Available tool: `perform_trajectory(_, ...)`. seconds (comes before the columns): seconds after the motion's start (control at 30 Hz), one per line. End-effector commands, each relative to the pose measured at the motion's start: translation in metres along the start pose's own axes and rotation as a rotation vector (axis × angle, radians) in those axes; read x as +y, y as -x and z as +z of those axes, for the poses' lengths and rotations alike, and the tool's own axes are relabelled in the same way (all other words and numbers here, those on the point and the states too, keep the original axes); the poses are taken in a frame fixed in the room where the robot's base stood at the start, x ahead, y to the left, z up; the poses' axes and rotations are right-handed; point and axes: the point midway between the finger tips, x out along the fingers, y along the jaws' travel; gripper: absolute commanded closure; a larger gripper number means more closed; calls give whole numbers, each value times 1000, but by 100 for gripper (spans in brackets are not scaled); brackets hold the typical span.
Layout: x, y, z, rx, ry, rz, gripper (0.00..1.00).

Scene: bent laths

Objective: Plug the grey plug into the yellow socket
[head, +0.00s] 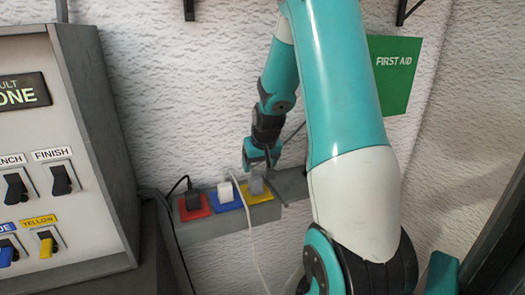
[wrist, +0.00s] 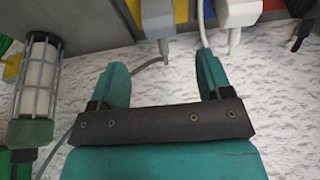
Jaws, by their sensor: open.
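The grey plug (head: 256,186) stands at the yellow socket (head: 264,198), at the right end of the row. In the wrist view the grey plug (wrist: 157,17) is at the top, with part of the yellow socket (wrist: 181,10) beside it. I cannot tell how deep it sits. My gripper (head: 261,160) is just above the plug in the head view. In the wrist view my gripper (wrist: 160,65) is open and empty. Its fingers are apart, and the plug is beyond their tips, roughly in line with the gap. The plug's grey cable passes behind the left finger.
A white plug (head: 224,191) is at the blue socket (head: 228,206), and a black plug (head: 193,199) at the red socket (head: 195,214). The white cable hangs close by. A caged lamp (wrist: 38,80) is left in the wrist view. A switch panel (head: 60,130) stands left.

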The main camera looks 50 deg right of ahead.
Motion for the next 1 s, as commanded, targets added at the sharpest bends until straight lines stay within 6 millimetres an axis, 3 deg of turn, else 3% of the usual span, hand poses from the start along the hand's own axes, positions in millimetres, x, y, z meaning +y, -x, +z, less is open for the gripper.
perform_trajectory(0.2, 0, 47, 0, 6, -1, 1, 28)
perform_trajectory(0.4, 0, 71, 0, 3, 0, 0, 28)
perform_trajectory(1.0, 0, 76, 0, 0, 0, 0, 28)
